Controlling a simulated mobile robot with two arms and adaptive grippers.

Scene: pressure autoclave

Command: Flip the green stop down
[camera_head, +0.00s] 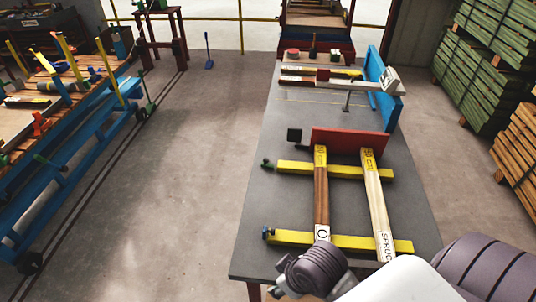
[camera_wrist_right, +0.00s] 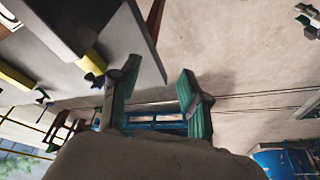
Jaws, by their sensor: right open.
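A small green stop (camera_head: 267,164) sits at the left end of the far yellow bar (camera_head: 300,169) on the grey table. Whether it is raised or lowered is too small to tell. A blue stop (camera_head: 267,232) sits at the left end of the near yellow bar (camera_head: 290,238). In the right wrist view a small dark stop (camera_wrist_right: 42,97) shows at the table edge, and a blue one (camera_wrist_right: 97,80) appears just left of my gripper's finger. My right gripper (camera_wrist_right: 158,72) is open and empty, its teal pads apart. My left gripper is not in view.
Two wooden boards (camera_head: 321,195) (camera_head: 374,195) lie across the yellow bars, against a red fence (camera_head: 350,141). A black block (camera_head: 294,135) stands left of it. Clear floor (camera_head: 200,180) lies left of the table, with a blue cart (camera_head: 80,150) beyond.

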